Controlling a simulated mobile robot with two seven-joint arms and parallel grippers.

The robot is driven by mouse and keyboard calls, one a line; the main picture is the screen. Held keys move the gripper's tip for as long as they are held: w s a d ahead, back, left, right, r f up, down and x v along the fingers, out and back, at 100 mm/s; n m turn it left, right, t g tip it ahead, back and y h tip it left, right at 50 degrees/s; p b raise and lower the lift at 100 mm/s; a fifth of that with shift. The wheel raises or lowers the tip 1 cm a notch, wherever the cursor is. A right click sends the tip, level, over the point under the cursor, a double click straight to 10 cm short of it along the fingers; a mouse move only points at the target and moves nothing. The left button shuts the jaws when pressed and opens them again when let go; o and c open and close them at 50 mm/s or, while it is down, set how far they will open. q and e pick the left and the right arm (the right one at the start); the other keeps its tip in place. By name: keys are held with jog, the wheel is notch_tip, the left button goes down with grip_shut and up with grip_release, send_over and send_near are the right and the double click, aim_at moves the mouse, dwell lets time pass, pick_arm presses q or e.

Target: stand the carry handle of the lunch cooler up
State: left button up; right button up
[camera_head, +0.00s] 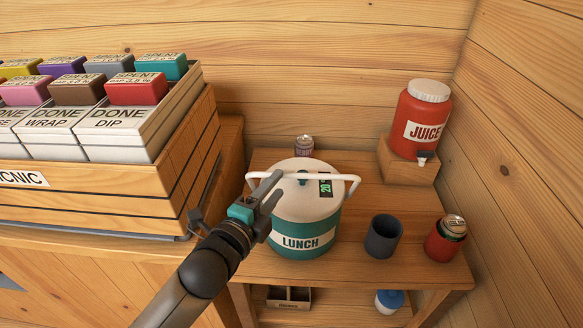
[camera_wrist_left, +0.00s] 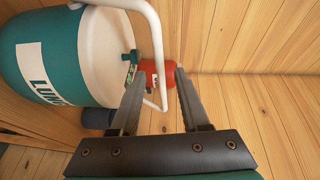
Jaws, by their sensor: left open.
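The lunch cooler (camera_head: 297,241) is a round teal tub with a white lid and a LUNCH label, on the small wooden table. Its white carry handle (camera_head: 335,178) spans the lid from side to side; its exact tilt is hard to judge. My left gripper (camera_head: 277,185) is open over the left front of the lid, its fingertips overlapping the handle's bar in the picture. In the left wrist view, the handle (camera_wrist_left: 157,50) runs down into the gap between the open fingers (camera_wrist_left: 160,88); I cannot tell whether they touch it. My right gripper is not in view.
A red juice jug (camera_head: 423,120) stands on a wooden block at the back right. A dark cup (camera_head: 383,237) and a red holder with a can (camera_head: 445,240) stand right of the cooler. A can (camera_head: 304,145) stands behind it. A wooden crate (camera_head: 110,192) fills the left.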

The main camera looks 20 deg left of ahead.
aim_at(287, 174)
pick_arm(q)
jog(key=w, duration=0.5)
jog(key=w+d, duration=0.1)
jog(key=w, duration=0.2)
jog(key=shift+f+b, duration=0.35)
jog(key=shift+f, duration=0.05)
jog(key=shift+a, duration=0.1)
grip_shut()
dwell(1.0)
